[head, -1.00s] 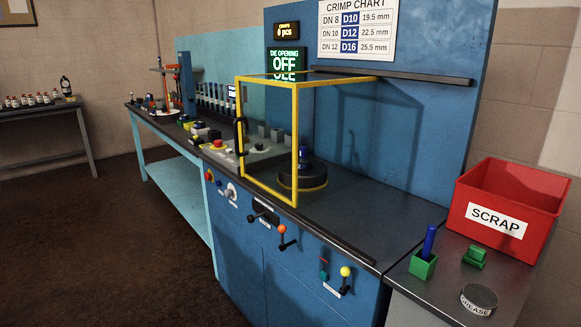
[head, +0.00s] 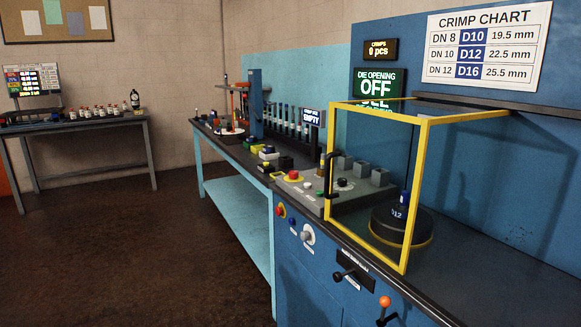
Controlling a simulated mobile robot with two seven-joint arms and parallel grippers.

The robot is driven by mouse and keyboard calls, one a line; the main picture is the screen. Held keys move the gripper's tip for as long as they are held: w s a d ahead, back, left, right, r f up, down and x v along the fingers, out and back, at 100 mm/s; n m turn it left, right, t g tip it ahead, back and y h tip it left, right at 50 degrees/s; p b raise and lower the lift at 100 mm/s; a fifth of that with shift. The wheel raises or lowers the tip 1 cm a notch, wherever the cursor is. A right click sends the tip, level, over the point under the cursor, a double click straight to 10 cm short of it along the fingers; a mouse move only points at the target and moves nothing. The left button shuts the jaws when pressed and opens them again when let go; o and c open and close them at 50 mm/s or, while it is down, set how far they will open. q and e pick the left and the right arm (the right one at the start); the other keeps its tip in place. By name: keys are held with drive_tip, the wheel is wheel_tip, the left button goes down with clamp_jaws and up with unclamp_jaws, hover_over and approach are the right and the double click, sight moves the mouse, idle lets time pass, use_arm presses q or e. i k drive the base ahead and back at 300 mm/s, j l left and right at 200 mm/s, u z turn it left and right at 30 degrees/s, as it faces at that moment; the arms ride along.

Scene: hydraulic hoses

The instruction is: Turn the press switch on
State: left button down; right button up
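The blue press bench (head: 325,285) stands at the right. Lower right are a black-handled switch (head: 346,275) with a label too small to read and an orange-topped lever (head: 385,303). I cannot tell from the labels which one is the press switch. The die opening display (head: 378,87) reads OFF. Neither of my grippers is in view.
A yellow-framed guard (head: 418,190) stands around a black round die holder marked D12 (head: 402,226). A grey control box (head: 322,190) sits beside it. A light-blue bench (head: 240,195) adjoins at the left. The brown floor (head: 130,260) in front is clear.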

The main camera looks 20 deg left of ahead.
sight(293, 174)
drive_tip(key=i+j, duration=0.25)
drive_tip(key=j, duration=0.15)
drive_tip(key=i+j+z, duration=0.1)
drive_tip(key=i+j, duration=0.15)
drive_tip(key=j, duration=0.2)
drive_tip(key=i+j, duration=0.25)
drive_tip(key=j, duration=0.2)
drive_tip(key=i+j, duration=0.25)
drive_tip(key=j, duration=0.2)
drive_tip(key=i+j+z, duration=0.1)
drive_tip(key=i+j, duration=0.15)
drive_tip(key=j, duration=0.15)
drive_tip(key=i+j, duration=0.2)
drive_tip(key=j, duration=0.3)
drive_tip(key=i+j+z, duration=0.1)
drive_tip(key=i+j, duration=0.15)
drive_tip(key=j, duration=0.2)
drive_tip(key=i+j, duration=0.2)
drive_tip(key=j, duration=0.25)
